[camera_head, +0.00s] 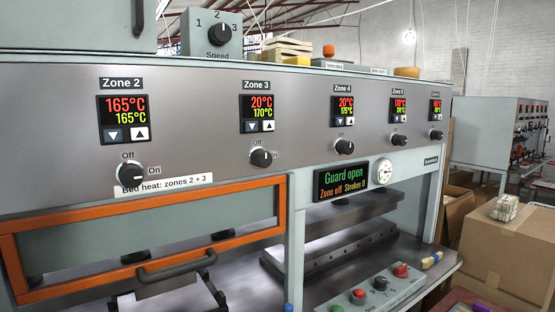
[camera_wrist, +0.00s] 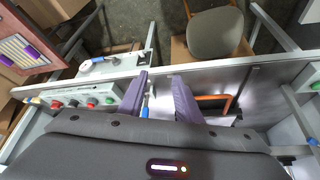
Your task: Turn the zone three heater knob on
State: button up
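The zone three heater knob (camera_head: 261,157) is a round black knob on the grey panel, below the Zone 3 display (camera_head: 257,113). "Off" is printed above it and "On" to its right. The display reads 20°C in red over 170°C in yellow. The knob's pointer is too small to read surely. My gripper does not show in the head view. In the wrist view my gripper (camera_wrist: 159,80) has two purple fingers spread apart with nothing held between them. The Zone 3 knob cannot be made out in the wrist view.
The Zone 2 knob (camera_head: 131,174) and Zone 4 knob (camera_head: 345,147) flank it. An orange-framed guard (camera_head: 150,205) is below left. A status screen (camera_head: 341,181) reads "Guard open", "Zone off". A button box (camera_head: 372,290) sits lower right. Space before the Zone 3 knob looks clear.

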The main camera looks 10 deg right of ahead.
jog(key=shift+o, duration=0.4)
jog(key=o, duration=0.3)
jog(key=shift+w+a+r, duration=0.2)
jog(key=shift+r, duration=0.05)
jog(key=shift+o, duration=0.4)
jog(key=shift+w+r+y, duration=0.25)
jog(key=shift+y, duration=0.15)
jog(key=w+a+r+n+t+y, duration=0.3)
jog(key=w+a+r+n+y, duration=0.15)
jog(key=w+r, duration=0.7)
jog(key=w+d+r+t, duration=0.2)
jog(key=w+r, duration=0.1)
jog(key=r, duration=0.4)
jog(key=w+d+r+n+t+y, duration=0.1)
jog(key=w+d+r+t, duration=0.1)
jog(key=r, duration=0.5)
jog(key=w+d+r+n+t+y, duration=0.1)
jog(key=w+d+r+t, duration=0.2)
jog(key=r, duration=0.4)
jog(key=shift+w+d+r+t, duration=0.3)
jog(key=shift+d+r+t, duration=0.05)
jog(key=shift+t, duration=0.05)
jog(key=shift+w, duration=0.1)
